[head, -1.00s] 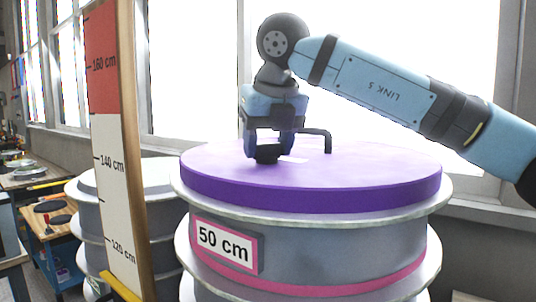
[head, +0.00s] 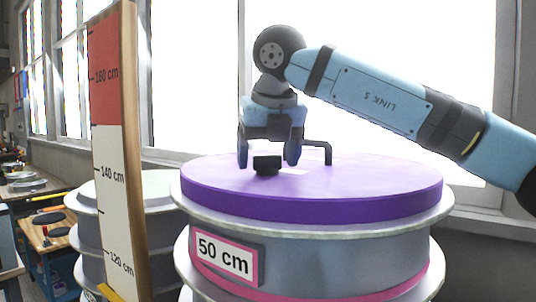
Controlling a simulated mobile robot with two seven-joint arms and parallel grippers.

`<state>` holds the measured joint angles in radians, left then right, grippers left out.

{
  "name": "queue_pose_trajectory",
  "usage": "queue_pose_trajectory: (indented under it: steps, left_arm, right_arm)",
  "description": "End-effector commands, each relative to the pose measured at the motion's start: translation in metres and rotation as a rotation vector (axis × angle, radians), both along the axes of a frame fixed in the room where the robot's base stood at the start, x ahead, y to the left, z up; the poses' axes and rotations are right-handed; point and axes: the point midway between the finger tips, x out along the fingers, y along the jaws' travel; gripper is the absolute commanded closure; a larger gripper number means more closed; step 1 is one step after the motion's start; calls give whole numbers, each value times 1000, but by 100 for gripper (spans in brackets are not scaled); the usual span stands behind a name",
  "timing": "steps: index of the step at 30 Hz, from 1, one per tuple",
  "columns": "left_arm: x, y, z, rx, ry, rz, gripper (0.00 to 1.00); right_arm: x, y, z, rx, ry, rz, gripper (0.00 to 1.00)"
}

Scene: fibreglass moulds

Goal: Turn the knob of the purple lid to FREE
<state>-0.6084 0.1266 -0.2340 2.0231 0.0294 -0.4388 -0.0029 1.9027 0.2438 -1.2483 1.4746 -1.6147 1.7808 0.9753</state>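The purple lid (head: 380,185) lies flat on top of a grey drum-like mould (head: 340,252) with a "50 cm" sign. A small black knob (head: 267,166) stands on the lid. A pale label patch lies beside the knob, too small to read. My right gripper (head: 268,160) comes down from above. Its two fingers are apart, one on each side of the knob, with gaps between them and it. A black bracket-like handle (head: 328,152) shows just right of the gripper. The knob's pointing direction is not clear. My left gripper is not in view.
A height board (head: 108,170) marked in centimetres stands upright left of the mould. Another grey mould (head: 130,190) is behind it. Workbenches (head: 40,232) with tools are at far left. Windows line the back.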

Motion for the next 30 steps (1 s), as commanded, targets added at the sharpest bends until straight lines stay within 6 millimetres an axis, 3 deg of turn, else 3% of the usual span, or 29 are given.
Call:
queue_pose_trajectory:
  steps: [8, 22, 30]
  left_arm:
    - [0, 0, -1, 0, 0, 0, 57]
    - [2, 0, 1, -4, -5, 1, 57]
    - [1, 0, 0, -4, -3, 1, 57]
  right_arm:
    - [-3, -1, 8, 1, -2, 0, 21]
    - [-39, -11, 99, 0, -3, -1, 21]
    - [-50, -13, 125, 0, 0, 0, 21]
